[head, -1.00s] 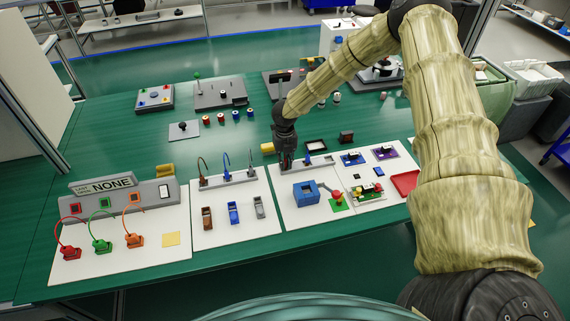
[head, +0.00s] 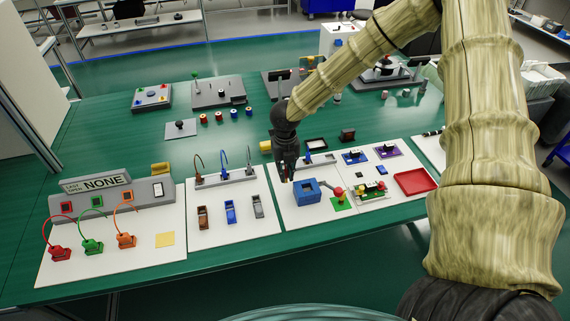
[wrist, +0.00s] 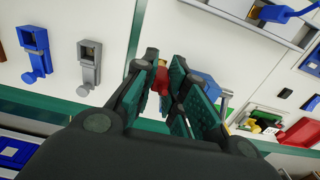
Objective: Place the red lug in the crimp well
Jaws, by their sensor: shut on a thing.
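My gripper (head: 287,174) is shut on the red lug (wrist: 162,80), which shows as a small red piece between the fingertips in the wrist view. Most of the lug is hidden by the fingers. The blue crimp block (head: 308,193), with a square well opening in its top and a lever with a red ball at its right, stands on the white board. My gripper is above and just behind-left of this block in the head view. In the wrist view the block (wrist: 208,84) is partly covered by the right finger. The lug is apart from the well.
A grey rack (head: 322,160) with a blue hooked piece stands just behind. A small green board (head: 370,191) and a red tray (head: 414,182) lie to the right. Blue (head: 230,212) and grey (head: 257,206) holders stand to the left.

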